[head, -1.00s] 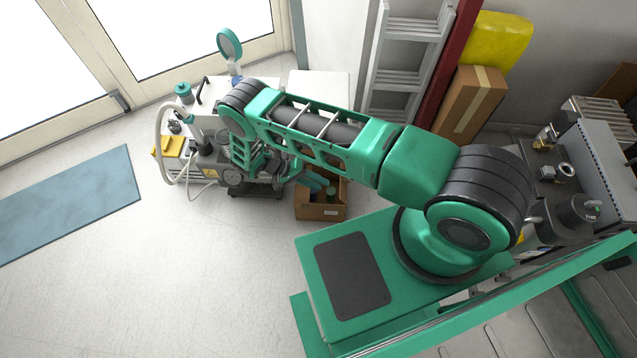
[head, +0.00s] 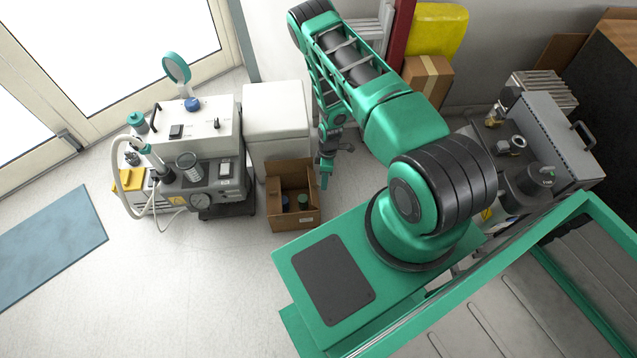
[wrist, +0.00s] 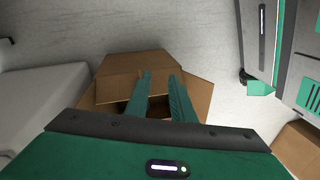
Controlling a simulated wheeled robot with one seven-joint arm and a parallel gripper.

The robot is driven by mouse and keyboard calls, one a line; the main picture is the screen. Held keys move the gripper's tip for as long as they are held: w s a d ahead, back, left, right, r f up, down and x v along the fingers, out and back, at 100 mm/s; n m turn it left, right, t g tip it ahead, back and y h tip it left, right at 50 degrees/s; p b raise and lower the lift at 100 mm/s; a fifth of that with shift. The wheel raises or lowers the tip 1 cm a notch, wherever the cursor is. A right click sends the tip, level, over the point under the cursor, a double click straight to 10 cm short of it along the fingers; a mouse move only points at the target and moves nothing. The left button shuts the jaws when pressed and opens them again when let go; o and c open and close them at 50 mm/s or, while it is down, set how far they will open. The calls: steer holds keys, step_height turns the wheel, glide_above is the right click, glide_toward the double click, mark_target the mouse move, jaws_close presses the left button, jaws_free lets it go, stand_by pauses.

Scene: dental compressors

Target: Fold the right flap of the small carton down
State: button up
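The small carton (head: 295,221) stands on the floor, open at the top, with a dark bottle and a green-topped container inside. In the wrist view the carton (wrist: 122,88) shows flaps spread outward: one at the far side (wrist: 135,63) and one at the right (wrist: 200,94). My gripper (head: 326,186) is beside the carton's right edge in the head view, pointing down. In the wrist view my gripper (wrist: 160,76) has two green fingers with a gap between them, empty, over the carton. Whether they touch a flap I cannot tell.
A white cabinet (head: 277,115) stands behind the carton. A compressor unit (head: 190,175) with hoses is to its left. A taped box (head: 428,76) and yellow bag (head: 437,30) stand behind my arm. Floor in front of the carton is clear.

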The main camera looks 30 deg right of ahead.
mark_target(316, 187)
step_height(316, 187, up, 5)
steer(key=w+d+n+t+y, duration=0.1)
steer(key=d+n+t+y, duration=0.1)
steer(key=d+t, duration=0.1)
steer(key=shift+t, duration=0.3)
steer(key=x, duration=1.1)
steer(key=shift+w+a, duration=0.15)
steer(key=shift+r, duration=0.1)
jaws_close()
